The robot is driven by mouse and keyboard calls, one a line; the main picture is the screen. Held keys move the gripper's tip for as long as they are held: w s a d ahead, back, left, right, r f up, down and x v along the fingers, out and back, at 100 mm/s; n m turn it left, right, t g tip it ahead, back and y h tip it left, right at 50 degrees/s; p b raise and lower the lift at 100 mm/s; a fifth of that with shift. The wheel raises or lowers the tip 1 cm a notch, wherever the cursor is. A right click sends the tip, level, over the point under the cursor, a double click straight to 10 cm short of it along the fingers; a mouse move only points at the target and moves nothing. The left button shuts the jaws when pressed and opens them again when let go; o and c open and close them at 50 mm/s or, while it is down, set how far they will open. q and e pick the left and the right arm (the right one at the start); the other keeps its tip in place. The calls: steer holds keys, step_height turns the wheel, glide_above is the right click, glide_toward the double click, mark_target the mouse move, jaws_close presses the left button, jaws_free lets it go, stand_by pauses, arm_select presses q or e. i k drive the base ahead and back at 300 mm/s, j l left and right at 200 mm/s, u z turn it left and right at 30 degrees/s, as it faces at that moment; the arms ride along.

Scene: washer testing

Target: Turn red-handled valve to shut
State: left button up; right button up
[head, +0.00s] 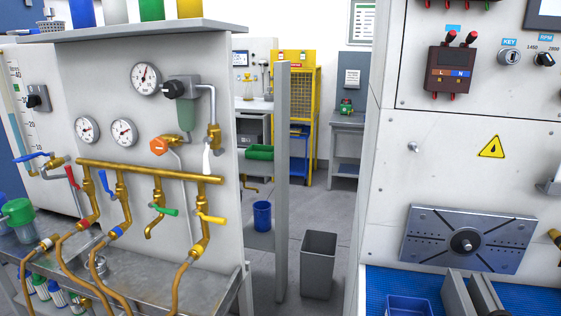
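The red-handled valve (72,178) is in the head view at the left, on the leftmost downward branch of a brass manifold (150,170). Its red lever hangs steeply down beside the branch, roughly along the pipe. Blue (105,183), green (163,210) and yellow (210,217) levers sit on the other branches to its right. The blue lever also hangs steeply, while the green and yellow ones lie nearly level. Neither of my grippers can be made out in this view.
Another blue lever (30,157) is left of the manifold, and a white lever (207,160) is above its right end. Brass hoses (70,255) run down to a metal bench (200,275). A grey bin (318,264) stands in the gap before the right-hand panel (440,160).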

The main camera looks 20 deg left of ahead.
mark_target(68, 167)
steer(key=u, duration=1.8)
steer(key=j, duration=0.45)
steer(key=i+j+u, duration=0.15)
steer(key=j, duration=0.7)
steer(key=i+u, duration=0.05)
